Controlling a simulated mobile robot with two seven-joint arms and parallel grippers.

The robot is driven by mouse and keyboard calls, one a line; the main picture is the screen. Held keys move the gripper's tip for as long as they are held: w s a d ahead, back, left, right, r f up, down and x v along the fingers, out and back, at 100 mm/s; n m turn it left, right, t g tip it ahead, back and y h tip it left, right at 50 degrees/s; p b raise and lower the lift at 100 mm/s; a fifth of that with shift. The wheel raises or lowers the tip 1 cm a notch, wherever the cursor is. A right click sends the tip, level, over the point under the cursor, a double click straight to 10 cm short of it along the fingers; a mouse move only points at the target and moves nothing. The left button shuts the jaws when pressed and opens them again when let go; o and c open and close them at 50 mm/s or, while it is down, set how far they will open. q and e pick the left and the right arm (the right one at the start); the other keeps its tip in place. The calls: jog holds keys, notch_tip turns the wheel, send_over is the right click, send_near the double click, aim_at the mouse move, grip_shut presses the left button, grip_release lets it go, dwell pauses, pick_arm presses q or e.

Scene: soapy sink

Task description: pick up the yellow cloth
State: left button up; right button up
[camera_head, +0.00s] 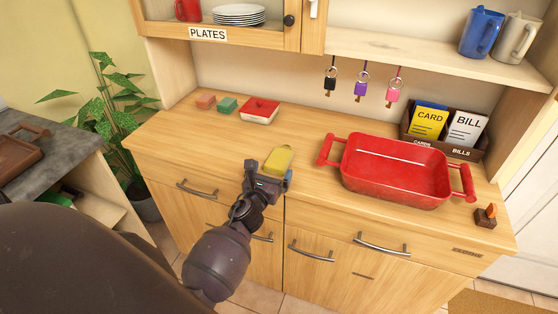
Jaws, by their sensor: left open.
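The yellow cloth (279,158) looks like a small folded block and lies on the wooden counter near its front edge, left of the red tray. My left gripper (271,175) is open right at the near side of the cloth. It hides the cloth's near end, and I cannot tell whether its fingers touch it. My right gripper is not in view.
A red two-handled tray (417,189) stands to the right. Keys (361,88) hang from the shelf above. A card box (439,142) stands at the back right.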

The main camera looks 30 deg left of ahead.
pick_arm(q)
jog(key=shift+w+a, duration=0.1)
jog(key=shift+w, duration=0.3)
jog(key=c, duration=1.1)
jog(key=shift+r, duration=0.5)
jog(key=shift+r+p, duration=3.8)
jog(key=shift+r, duration=5.75)
